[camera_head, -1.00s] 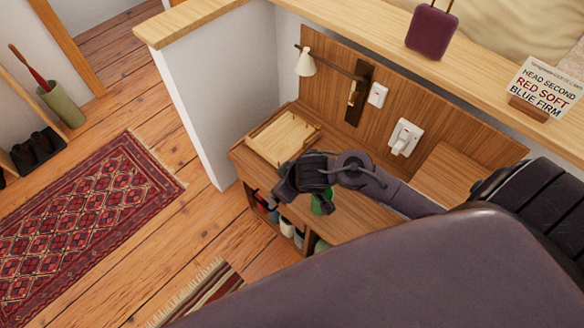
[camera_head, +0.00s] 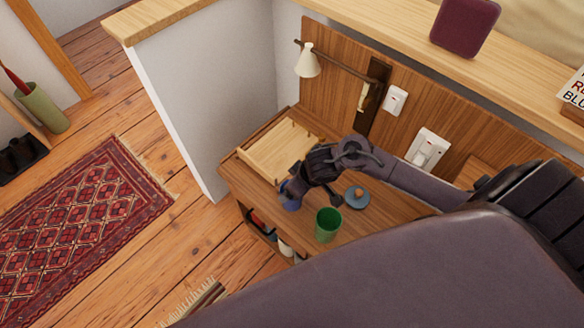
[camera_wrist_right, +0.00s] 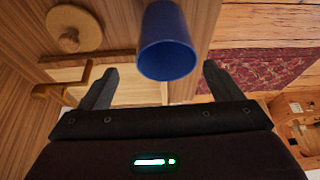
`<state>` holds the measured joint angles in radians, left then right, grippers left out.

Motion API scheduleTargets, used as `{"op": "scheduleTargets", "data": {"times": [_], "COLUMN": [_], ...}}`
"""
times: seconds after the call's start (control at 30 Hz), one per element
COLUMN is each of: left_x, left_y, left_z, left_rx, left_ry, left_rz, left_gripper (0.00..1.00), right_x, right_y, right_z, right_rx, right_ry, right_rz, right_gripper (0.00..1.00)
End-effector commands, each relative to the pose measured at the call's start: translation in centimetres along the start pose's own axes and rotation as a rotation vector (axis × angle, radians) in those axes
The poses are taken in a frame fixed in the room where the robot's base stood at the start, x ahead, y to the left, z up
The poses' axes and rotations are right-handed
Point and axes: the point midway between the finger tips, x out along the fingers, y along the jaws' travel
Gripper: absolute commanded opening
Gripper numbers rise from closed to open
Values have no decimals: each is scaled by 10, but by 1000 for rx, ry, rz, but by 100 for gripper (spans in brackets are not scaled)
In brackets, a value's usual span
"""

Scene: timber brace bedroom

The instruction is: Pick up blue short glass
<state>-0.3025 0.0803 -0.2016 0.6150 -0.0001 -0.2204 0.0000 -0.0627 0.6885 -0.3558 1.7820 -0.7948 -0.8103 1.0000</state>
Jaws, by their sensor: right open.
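The blue short glass (camera_head: 290,196) stands on the wooden desk and is partly covered by my right gripper (camera_head: 314,190) in the head view. In the right wrist view the blue glass (camera_wrist_right: 168,42) is large, at the top centre. My right gripper (camera_wrist_right: 160,72) is open, with one finger on each side of the glass in that view. I cannot tell whether either finger touches it. My left gripper is not in view.
A green cup (camera_head: 328,225) and a round blue-topped item (camera_head: 357,197) stand near the gripper on the desk. A wooden tray (camera_head: 262,150) lies behind the glass. A wall lamp (camera_head: 307,62) hangs above.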

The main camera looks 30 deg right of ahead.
Motion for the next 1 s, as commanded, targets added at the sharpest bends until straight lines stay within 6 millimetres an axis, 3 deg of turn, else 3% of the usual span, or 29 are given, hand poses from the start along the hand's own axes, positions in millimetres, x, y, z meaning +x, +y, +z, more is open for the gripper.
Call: {"op": "scheduleTargets", "data": {"times": [0.4,0.7,1.0], "left_x": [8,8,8], "left_y": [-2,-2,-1], "left_z": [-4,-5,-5], "left_rx": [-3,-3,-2], "left_ry": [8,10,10], "left_rz": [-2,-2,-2], "left_gripper": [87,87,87], "right_x": [54,57,57], "right_y": [-6,-6,-5], "right_z": [4,5,5], "right_rx": [0,-2,-2], "right_ry": [1,1,1], "right_rz": [1,1,1], "right_gripper": [86,84,45]}}
